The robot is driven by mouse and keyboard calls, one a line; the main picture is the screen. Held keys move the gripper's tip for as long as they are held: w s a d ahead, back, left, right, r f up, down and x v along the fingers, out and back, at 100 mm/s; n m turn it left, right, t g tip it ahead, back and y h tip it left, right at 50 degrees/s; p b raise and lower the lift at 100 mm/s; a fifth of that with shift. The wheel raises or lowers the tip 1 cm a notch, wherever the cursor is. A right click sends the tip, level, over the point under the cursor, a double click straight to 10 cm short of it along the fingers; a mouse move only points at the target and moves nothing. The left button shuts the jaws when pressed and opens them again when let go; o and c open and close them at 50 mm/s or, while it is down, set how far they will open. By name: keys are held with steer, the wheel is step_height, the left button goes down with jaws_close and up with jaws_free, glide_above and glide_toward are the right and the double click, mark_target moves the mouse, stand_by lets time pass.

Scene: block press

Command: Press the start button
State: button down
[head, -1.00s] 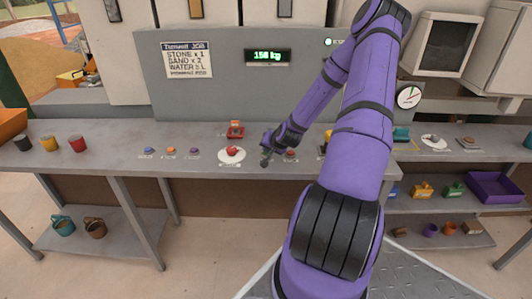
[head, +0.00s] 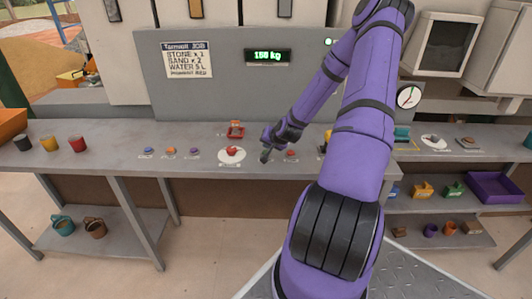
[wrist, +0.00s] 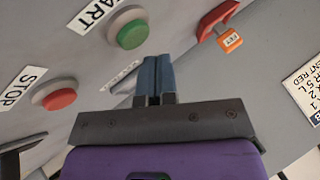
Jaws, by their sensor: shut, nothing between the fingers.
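The start button is a green round button (wrist: 130,33) on a pale round base, beside a white START label (wrist: 96,12) in the wrist view. My gripper (wrist: 158,62) is shut and empty, its blue-grey fingertips beside the green button in that picture. I cannot tell how high the tips are above the panel. In the head view my gripper (head: 265,157) is over the counter, left of the red stop button (head: 291,153), and the green button is hidden there. The stop button also shows in the wrist view (wrist: 60,99) beside a STOP label (wrist: 20,88).
A red control on a white round plate (head: 231,152) is left of my gripper, with a red item (head: 236,130) behind it. The display (head: 268,56) on the back panel reads 150 kg.

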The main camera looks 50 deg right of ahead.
steer(key=shift+r, duration=2.5)
